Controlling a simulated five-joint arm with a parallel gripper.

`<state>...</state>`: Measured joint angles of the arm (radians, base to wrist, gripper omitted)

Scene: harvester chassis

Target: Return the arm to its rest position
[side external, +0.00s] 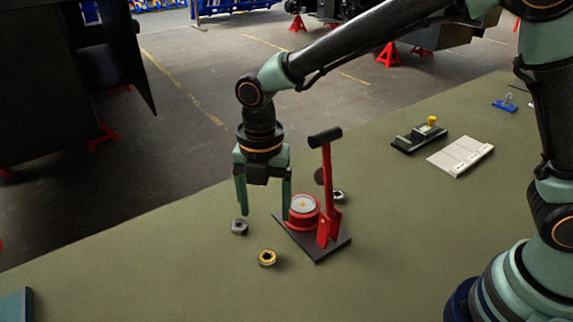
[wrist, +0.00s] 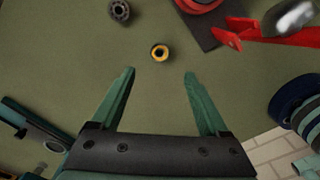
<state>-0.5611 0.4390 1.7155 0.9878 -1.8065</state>
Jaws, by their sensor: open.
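My gripper (side external: 264,203) hangs pointing down over the green table, its two green fingers apart with nothing between them. In the side external view it is just left of a red lever device on a dark base plate. In the wrist view the open fingers (wrist: 159,75) point toward a small yellow-and-black ring, which lies beyond their tips. My arm is stretched out from its base at the right. Whether the right finger touches the red device cannot be told.
The red lever device (side external: 329,195) stands upright close to my gripper. A grey nut-like part (side external: 239,227) and the yellow ring (side external: 267,258) lie on the table (side external: 170,275). A black block with a yellow knob (side external: 419,137) and a pale tray (side external: 461,156) lie farther right.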

